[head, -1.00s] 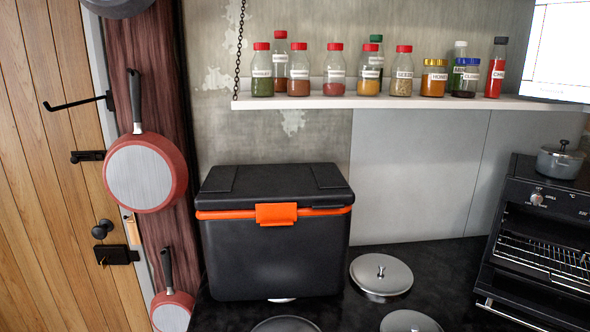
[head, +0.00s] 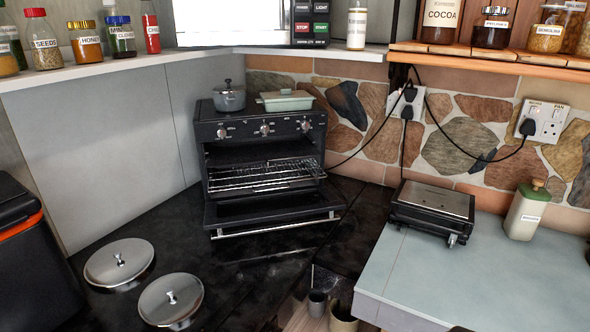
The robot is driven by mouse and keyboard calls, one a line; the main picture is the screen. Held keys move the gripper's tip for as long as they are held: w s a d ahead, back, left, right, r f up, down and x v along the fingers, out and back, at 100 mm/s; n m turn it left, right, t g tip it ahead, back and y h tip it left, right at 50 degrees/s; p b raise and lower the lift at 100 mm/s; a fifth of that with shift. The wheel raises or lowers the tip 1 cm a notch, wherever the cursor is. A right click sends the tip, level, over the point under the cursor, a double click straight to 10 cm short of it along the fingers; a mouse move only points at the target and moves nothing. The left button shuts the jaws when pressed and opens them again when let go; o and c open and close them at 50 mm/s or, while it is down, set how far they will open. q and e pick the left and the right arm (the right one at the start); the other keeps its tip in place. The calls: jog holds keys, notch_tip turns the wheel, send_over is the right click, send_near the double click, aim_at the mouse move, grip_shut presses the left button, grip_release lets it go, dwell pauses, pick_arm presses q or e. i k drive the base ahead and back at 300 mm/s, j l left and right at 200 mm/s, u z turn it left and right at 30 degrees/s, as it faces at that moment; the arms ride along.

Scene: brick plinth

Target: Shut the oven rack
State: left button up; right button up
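The black oven (head: 262,135) stands in the corner of the dark counter in the head view. Its door (head: 275,212) is folded down open, with a silver handle bar along its front edge. The wire oven rack (head: 265,176) sits in the oven's opening and appears to be slid partly out towards the front, above the open door. Neither of my grippers shows in the view.
A grey pot (head: 229,98) and a green lidded dish (head: 286,101) stand on the oven. Two round metal lids (head: 119,262) lie on the counter at front left. A black grill (head: 433,210) and a bottle (head: 526,211) stand on the right worktop (head: 400,275). Black cords hang behind.

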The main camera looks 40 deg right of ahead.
aim_at(219, 172)
jog(key=z, duration=1.25)
